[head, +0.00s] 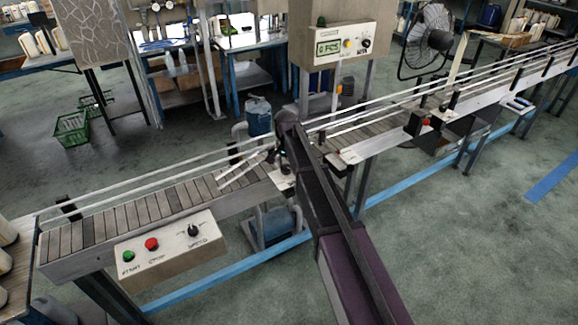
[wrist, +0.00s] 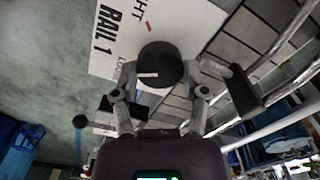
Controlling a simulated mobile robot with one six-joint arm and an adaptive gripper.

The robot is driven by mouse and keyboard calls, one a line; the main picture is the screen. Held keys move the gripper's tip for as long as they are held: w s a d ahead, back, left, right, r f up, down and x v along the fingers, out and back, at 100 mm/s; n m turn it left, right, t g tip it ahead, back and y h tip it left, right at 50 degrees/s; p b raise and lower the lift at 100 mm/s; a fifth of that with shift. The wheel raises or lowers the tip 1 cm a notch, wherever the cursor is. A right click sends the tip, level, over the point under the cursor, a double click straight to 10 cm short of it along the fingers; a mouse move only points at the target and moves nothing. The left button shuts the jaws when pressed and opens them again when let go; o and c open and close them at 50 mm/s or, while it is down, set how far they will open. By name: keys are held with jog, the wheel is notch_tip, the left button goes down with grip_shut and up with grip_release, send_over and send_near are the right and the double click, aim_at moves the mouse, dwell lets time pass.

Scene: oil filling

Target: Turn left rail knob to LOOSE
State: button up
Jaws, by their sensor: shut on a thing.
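In the wrist view a round black knob (wrist: 160,62) with a short white line stands on a white plate lettered "RAIL 1" (wrist: 108,30). The line lies on the knob's left part, on the side of the partly hidden letters "LOO". The letters "HT" and a red mark are at the plate's top. My gripper (wrist: 160,82) is shut on the knob, one finger on each side. In the head view my arm reaches to the conveyor and my gripper (head: 284,165) is at the rail gap; the knob is hidden there behind my arm.
The conveyor (head: 130,215) runs from lower left to upper right with guide rails along it. A control box (head: 170,245) with green and red buttons hangs on its near side. A panel (head: 343,45) with a display stands behind. A blue container (head: 258,115) is behind the belt.

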jog(key=shift+a+n, duration=0.1)
jog(key=shift+n, duration=1.4)
jog(key=o, duration=1.2)
jog(key=shift+c, duration=0.2)
